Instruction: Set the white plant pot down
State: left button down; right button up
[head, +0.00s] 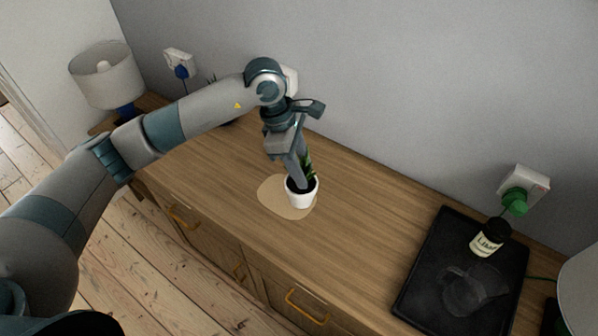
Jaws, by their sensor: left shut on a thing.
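The white plant pot (301,198) holds dark soil and a green plant. It is upright over the right part of a round tan mat (274,197) on the wooden sideboard. I cannot tell whether its base touches the mat. My left gripper (300,184) reaches down from above and is shut on the pot at its near-left rim. The gripper hides part of the plant and the rim. My right gripper is not in view.
A black tray (418,290) at the right holds a labelled dark bottle (489,239) and a clear glass item (467,290). A lamp (107,75) stands at the far left. A wall socket with a green plug (515,201) is behind the tray. The sideboard between mat and tray is clear.

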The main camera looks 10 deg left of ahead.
pick_arm(q)
jog(key=shift+w+a+f, duration=0.3)
jog(key=shift+a+f, duration=0.05)
jog(key=shift+a, duration=0.1)
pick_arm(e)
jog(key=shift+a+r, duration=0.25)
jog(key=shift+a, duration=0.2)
pick_arm(q)
jog(key=shift+f+p, duration=0.55)
jog(key=shift+p, duration=0.05)
notch_tip(320, 180, down, 2)
jog(key=shift+p, duration=0.55)
jog(key=shift+f, duration=0.45)
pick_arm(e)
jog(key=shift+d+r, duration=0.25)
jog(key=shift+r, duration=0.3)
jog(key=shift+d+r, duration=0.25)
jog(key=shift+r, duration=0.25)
